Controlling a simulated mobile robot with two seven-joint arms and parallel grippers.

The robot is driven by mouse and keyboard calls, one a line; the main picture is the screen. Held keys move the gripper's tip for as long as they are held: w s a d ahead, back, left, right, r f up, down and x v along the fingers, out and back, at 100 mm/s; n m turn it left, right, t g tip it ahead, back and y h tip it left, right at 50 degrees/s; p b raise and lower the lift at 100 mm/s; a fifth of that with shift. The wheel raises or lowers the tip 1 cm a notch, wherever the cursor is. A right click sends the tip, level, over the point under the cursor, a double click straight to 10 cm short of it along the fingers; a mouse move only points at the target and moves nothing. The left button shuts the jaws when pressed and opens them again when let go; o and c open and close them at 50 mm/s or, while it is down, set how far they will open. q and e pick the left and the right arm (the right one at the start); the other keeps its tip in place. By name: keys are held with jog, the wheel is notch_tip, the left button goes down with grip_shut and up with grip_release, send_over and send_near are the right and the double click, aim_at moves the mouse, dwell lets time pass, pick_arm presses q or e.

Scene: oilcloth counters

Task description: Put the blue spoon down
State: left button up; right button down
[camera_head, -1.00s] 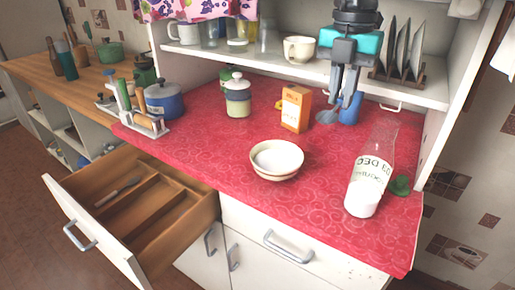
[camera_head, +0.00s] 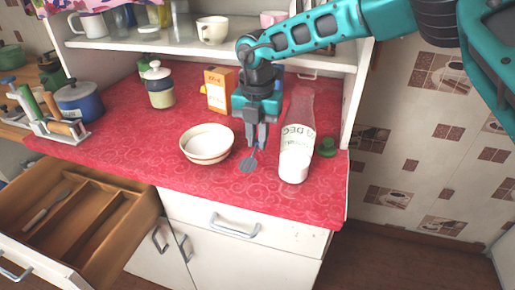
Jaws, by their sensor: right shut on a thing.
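My right gripper (camera_head: 257,146) comes down from above, between the bowl and the bottle. It is shut on the blue spoon (camera_head: 248,165), whose grey-blue head hangs below the fingertips, low over the red oilcloth counter (camera_head: 240,195). I cannot tell whether the spoon's head touches the cloth. The fingers hide most of the handle. My left gripper is not in view.
A cream bowl (camera_head: 207,146) stands just left of the spoon, and a glass bottle (camera_head: 296,150) with white contents just right. An orange carton (camera_head: 217,90) is behind. An open drawer (camera_head: 75,225) juts out at lower left. The counter's front strip is clear.

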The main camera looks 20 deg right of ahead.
aim_at(257, 142)
jog(key=shift+f, duration=1.95)
jog(key=shift+f, duration=0.1)
jog(key=c, duration=1.1)
grip_release()
notch_tip(257, 142, up, 12)
jog(key=shift+r, duration=0.15)
jog(key=shift+s, duration=0.1)
